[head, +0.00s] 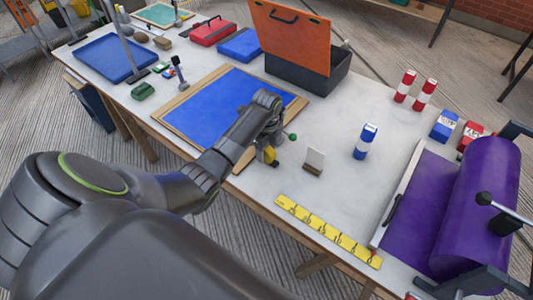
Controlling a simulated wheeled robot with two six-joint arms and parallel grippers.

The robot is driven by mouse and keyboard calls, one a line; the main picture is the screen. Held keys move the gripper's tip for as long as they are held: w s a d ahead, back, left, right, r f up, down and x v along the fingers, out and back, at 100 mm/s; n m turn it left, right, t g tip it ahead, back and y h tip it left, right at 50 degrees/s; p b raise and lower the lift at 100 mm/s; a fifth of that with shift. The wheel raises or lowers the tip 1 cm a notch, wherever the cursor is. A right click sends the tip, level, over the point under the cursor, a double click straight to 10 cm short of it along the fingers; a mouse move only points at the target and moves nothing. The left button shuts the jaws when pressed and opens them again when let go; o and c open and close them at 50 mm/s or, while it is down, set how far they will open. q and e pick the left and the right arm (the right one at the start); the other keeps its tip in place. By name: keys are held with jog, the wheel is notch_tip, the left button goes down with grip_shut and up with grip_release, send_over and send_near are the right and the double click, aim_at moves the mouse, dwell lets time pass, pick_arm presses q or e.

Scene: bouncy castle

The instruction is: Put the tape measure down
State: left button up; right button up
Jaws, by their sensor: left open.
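The tape measure, a small yellow and dark object (270,155), shows just below my left gripper, by the front right part of the wood-framed blue board (225,100). My left gripper (270,143) is open right over it, reaching in from the left. My wrist hides part of the tape measure, and I cannot tell whether the fingers touch it. My right gripper is not in view.
A small card holder (314,162) and a blue-and-white can (365,141) stand to the right. A yellow strip with hooks (330,231) lies along the front edge. An open orange-lidded toolbox (310,75) stands behind; a purple roll (475,215) is far right.

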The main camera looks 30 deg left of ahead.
pick_arm(q)
jog(key=shift+f, duration=0.95)
grip_shut()
jog(key=shift+r, duration=0.15)
